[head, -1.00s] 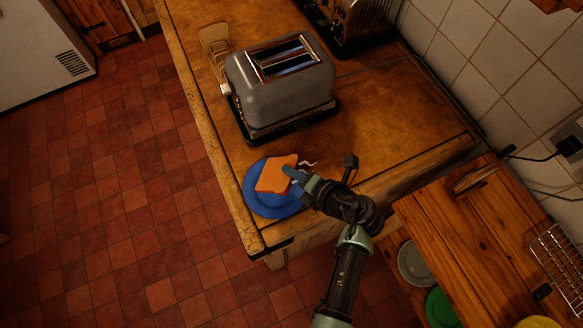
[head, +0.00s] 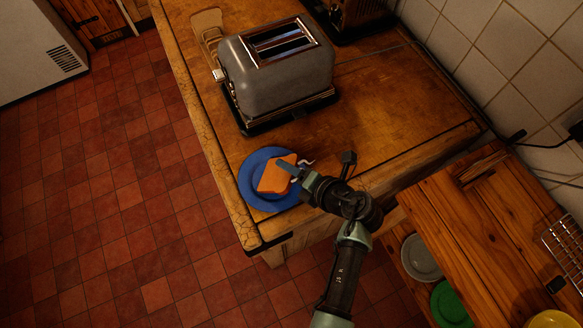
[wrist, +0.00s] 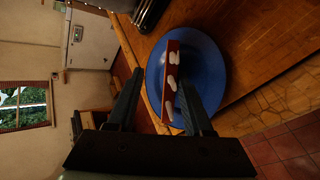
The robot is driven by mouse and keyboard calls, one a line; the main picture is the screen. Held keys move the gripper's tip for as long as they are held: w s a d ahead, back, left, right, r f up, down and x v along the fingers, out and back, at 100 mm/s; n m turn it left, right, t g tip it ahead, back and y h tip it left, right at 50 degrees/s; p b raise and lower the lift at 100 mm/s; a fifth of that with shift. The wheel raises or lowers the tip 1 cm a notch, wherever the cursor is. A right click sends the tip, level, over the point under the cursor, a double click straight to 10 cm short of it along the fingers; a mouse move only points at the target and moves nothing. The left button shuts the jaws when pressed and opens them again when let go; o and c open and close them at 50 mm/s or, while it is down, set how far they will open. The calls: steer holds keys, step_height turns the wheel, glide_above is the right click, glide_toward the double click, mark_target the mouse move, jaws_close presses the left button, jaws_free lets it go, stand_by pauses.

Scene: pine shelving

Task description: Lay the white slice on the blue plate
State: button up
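The slice (head: 275,178) looks orange in the head view. It overlaps the blue plate (head: 250,185). In the wrist view the slice (wrist: 168,98) shows as a narrow red-brown strip with white patches, in front of the blue plate (wrist: 208,68). I cannot tell whether it touches the plate. My gripper (head: 286,168) reaches in from the right, one finger over the slice's orange face. In the wrist view my gripper (wrist: 161,78) has its fingers spread, one on each side of the strip, with a clear gap on the left side.
A grey toaster (head: 277,75) stands on the wooden counter (head: 365,110) behind the plate, with another appliance (head: 352,15) at the back. A lower wooden shelf unit (head: 465,235) at right holds a grey plate (head: 421,257) and a green plate (head: 450,303).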

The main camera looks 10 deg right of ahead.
steer(key=b+v, duration=0.1)
steer(key=v, duration=1.2)
steer(key=shift+w+r, duration=0.1)
steer(key=shift+w, duration=0.05)
stand_by(0.5)
